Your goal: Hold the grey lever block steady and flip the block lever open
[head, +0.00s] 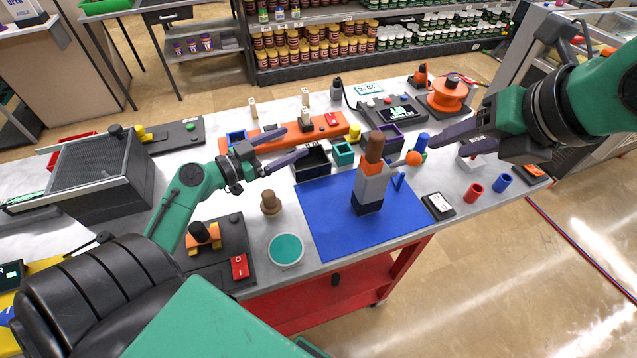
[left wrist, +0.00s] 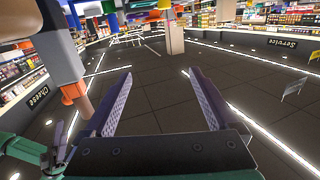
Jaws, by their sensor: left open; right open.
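The grey lever block (head: 371,187) stands upright on a dark blue base (head: 366,207) on the blue mat. An orange collar and a brown cylinder (head: 375,147) top it, and a short arm with an orange ball (head: 413,158) sticks out to its right. The left wrist view shows the grey block (left wrist: 57,58) upside down at the left edge. My left gripper (head: 296,141) is open and empty, left of the block and apart from it; its spread fingers (left wrist: 160,75) hold nothing. My right gripper (head: 432,148) is right of the block, near the orange ball; contact is unclear.
The blue mat (head: 323,222) has bare room left of the block. Dark, teal and purple bins (head: 344,153) stand behind it. A brown peg (head: 270,202) and a round teal-topped dish (head: 286,250) are to the left. Red and blue cylinders (head: 473,192) stand at the right.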

